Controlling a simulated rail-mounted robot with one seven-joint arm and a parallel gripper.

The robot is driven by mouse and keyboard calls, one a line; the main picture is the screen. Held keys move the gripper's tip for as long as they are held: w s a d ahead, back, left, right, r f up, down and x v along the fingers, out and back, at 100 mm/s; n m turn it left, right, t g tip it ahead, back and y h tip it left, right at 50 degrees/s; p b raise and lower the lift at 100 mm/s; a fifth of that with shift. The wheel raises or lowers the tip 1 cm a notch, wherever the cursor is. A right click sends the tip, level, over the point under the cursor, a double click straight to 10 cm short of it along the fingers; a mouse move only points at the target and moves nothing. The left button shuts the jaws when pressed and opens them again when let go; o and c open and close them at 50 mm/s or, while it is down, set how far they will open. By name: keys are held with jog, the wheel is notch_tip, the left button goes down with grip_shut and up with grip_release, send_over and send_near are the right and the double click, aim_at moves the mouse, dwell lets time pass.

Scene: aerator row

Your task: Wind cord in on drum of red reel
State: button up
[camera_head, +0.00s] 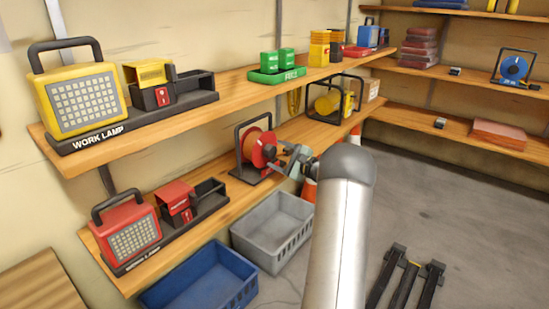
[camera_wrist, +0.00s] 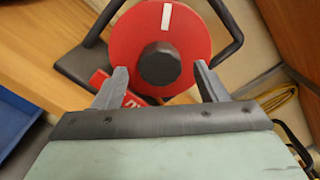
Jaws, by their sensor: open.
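The red reel (camera_head: 262,150) stands in a black frame (camera_head: 239,145) on the lower shelf in the head view. Orange-tan cord shows on its drum there. In the wrist view the red reel disc (camera_wrist: 190,30) faces me, with a white mark near its top and a dark round knob or hub (camera_wrist: 159,63) at its centre. My gripper (camera_wrist: 160,82) is open, its two fingers apart on either side of the lower part of the disc, with the dark hub between and just beyond them. I cannot tell whether the fingers touch the reel. In the head view my gripper (camera_head: 291,160) is right beside the reel.
A yellow reel (camera_head: 328,103) stands farther along the same lower shelf (camera_head: 215,190). Red and yellow work lamps are at the left. A grey crate (camera_head: 272,228) and a blue crate (camera_head: 200,283) sit on the floor below. An orange-white cone is behind my gripper.

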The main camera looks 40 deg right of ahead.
jog(key=shift+x, duration=1.1)
jog(key=c, duration=1)
